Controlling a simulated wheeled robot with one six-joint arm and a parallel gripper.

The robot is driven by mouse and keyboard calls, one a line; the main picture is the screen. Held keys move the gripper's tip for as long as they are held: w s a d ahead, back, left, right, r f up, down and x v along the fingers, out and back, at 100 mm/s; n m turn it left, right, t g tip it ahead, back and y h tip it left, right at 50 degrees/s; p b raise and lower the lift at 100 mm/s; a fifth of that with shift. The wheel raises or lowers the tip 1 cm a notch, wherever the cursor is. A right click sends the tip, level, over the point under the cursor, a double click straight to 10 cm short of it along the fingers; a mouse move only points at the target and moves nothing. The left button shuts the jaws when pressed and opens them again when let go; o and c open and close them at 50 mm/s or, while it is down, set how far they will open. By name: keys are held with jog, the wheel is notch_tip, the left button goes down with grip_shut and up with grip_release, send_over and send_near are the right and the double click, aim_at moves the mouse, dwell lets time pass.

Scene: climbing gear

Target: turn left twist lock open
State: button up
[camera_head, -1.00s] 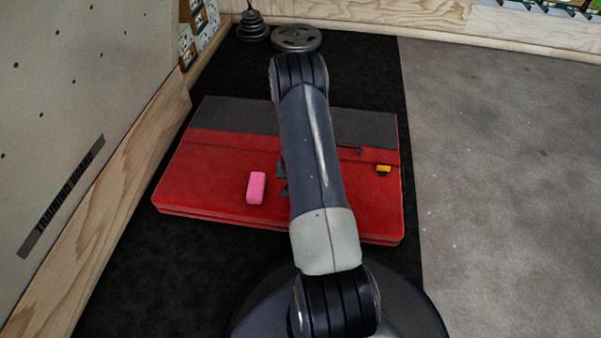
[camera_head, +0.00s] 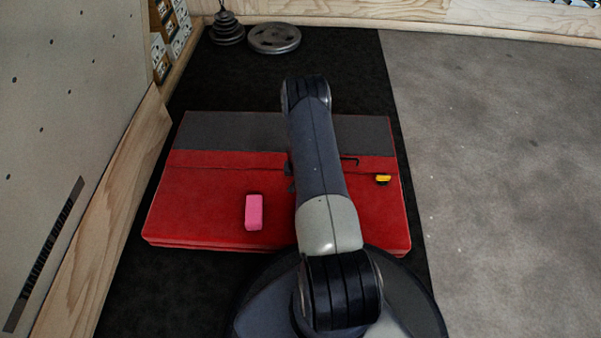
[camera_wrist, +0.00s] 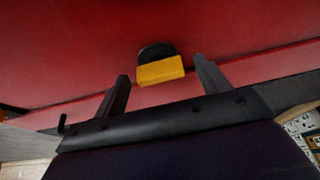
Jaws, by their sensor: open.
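No part in view can be clearly made out as a twist lock. A small yellow and black piece (camera_head: 382,179) lies on the right part of the red pad (camera_head: 195,208). In the wrist view, a yellow and black piece (camera_wrist: 161,70) shows against the red surface, between and just beyond my fingertips. My gripper (camera_wrist: 160,72) is open, with one finger on each side of that piece in the picture; contact cannot be told. In the head view my own arm hides my gripper and the middle of the pad.
A pink block (camera_head: 253,212) lies on the pad left of my arm. A thin black hook (camera_head: 350,160) is right of my arm. Weight plates (camera_head: 274,38) lie at the back. A holed wall panel (camera_head: 60,110) stands at left. Grey floor (camera_head: 490,180) at right is clear.

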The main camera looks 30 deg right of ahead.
jog(key=c, duration=1)
